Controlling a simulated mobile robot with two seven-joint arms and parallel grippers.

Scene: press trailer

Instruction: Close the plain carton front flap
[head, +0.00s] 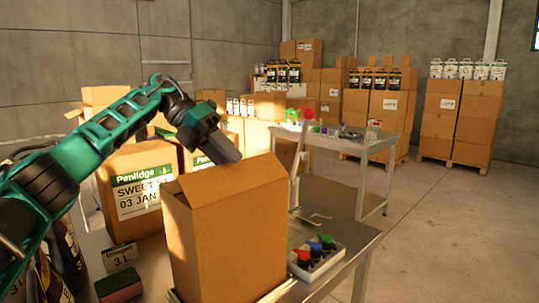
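The plain brown carton (235,240) stands upright on the metal table in front of me, with no label on the sides I see. A flap panel (230,180) slopes across its top, and I cannot tell from here how far it is folded. My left gripper (229,156) is just above and behind the carton's top edge, pointing down to the right. It looks like one dark block, so the gap between its fingers cannot be made out. Whether it touches the carton is unclear. My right gripper is out of view.
Labelled cartons (138,185) stand left of the plain carton, partly behind my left arm. A white tray of colored-capped bottles (318,260) is at its right. A second table (345,143) and stacked pallets (460,120) stand farther back. Floor at right is clear.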

